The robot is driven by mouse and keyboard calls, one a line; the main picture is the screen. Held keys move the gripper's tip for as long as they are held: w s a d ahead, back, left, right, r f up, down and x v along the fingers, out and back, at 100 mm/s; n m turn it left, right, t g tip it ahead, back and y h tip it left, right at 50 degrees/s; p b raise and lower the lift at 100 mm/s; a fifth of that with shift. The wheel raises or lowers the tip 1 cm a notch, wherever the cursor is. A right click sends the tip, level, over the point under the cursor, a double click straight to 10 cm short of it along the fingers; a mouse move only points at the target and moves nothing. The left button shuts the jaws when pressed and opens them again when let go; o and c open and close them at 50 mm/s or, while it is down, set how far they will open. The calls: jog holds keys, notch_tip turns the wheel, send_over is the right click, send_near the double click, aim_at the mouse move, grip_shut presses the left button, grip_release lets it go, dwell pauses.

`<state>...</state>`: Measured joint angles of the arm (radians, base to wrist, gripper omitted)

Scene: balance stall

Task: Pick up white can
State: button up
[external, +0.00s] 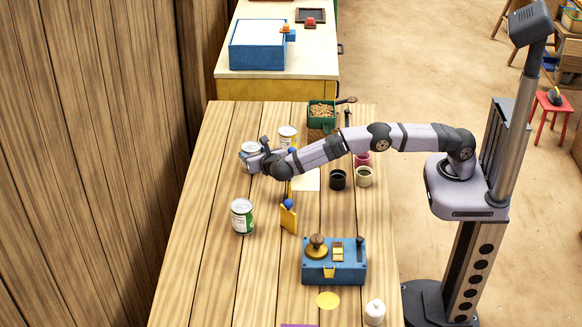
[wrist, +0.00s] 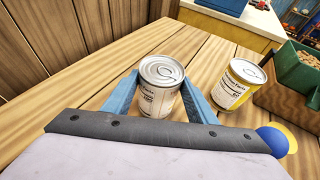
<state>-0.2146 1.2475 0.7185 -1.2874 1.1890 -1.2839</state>
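The white can (wrist: 159,100) stands upright between the two blue fingers of my gripper (wrist: 160,92) in the wrist view. It has a silver pull-tab lid and a pale label with dark and orange print. One finger lies along each side of the can, close to its wall. I cannot tell whether they press on it. In the external view the white can (external: 249,150) is at the far end of my arm, partly covered by my gripper (external: 255,158). Its underside is hidden, so contact with the table is unclear.
A yellow-and-white can (wrist: 238,84) stands to the right, beside a green bin (wrist: 292,77). A green-labelled can (external: 242,217) stands nearer the front. A yellow piece with a blue ball (external: 288,215), dark cup (external: 338,179) and blue box (external: 335,262) are also on the wooden table (external: 205,240).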

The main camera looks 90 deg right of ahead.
jog(key=shift+r, duration=0.1)
jog(key=c, duration=0.7)
jog(key=shift+o, duration=0.2)
jog(key=shift+r, duration=0.1)
notch_tip(320, 180, up, 10)
jog(key=shift+f+b, duration=0.1)
jog(key=shift+b, duration=0.25)
